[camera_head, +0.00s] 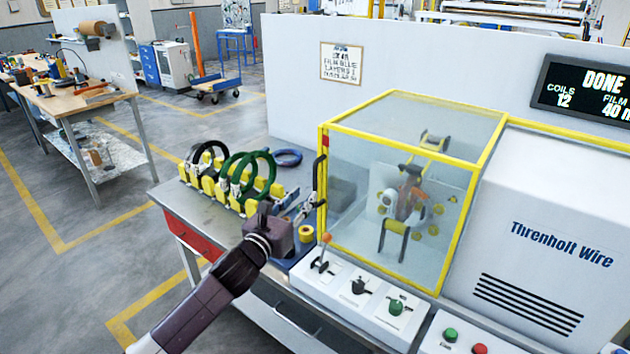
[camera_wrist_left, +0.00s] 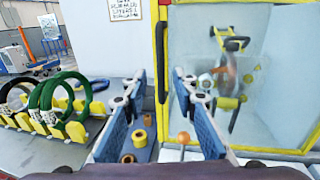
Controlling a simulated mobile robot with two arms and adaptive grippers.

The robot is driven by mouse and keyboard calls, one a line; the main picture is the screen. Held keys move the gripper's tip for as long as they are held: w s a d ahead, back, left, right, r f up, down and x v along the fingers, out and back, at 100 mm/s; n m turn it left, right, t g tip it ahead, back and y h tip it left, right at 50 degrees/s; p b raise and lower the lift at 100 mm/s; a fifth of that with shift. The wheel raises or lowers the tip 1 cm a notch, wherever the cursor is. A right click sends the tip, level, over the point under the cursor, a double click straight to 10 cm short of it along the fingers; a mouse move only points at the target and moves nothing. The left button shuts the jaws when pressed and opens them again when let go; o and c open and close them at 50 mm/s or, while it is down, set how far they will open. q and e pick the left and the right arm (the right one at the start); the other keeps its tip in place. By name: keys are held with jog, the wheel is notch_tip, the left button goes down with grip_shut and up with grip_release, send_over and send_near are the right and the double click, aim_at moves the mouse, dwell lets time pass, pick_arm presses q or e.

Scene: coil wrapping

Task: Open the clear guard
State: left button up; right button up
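The clear guard (camera_head: 395,185) is a see-through box with a yellow frame, standing closed over the wrapping mechanism. Its black vertical handle (camera_head: 315,180) is on the left part of the frame. In the left wrist view, the handle (camera_wrist_left: 162,62) shows between my fingertips. My left gripper (camera_head: 292,207) is in front of the guard's left edge, near the handle. Its two blue-padded fingers (camera_wrist_left: 157,80) are apart with nothing between them. I cannot tell whether a finger touches the handle. My right gripper is in neither view.
Several coils, including a green one (camera_head: 238,176), stand in a yellow rack left of the gripper. A white machine housing (camera_head: 545,240) adjoins right.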

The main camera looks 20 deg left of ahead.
aim_at(314, 184)
pick_arm(q)
jog(key=shift+w+d+r+p, duration=0.1)
jog(key=shift+w+d+p, duration=0.15)
jog(key=shift+w, duration=1.05)
jog(key=shift+w+d+p, duration=0.2)
jog(key=shift+w+p, duration=0.1)
jog(key=shift+w, duration=0.95)
jog(key=shift+w+d+r+p, duration=0.1)
jog(key=shift+w+d+p, duration=0.15)
jog(key=shift+w, duration=1.05)
jog(key=shift+a, duration=0.1)
grip_shut()
jog(key=shift+f, duration=0.1)
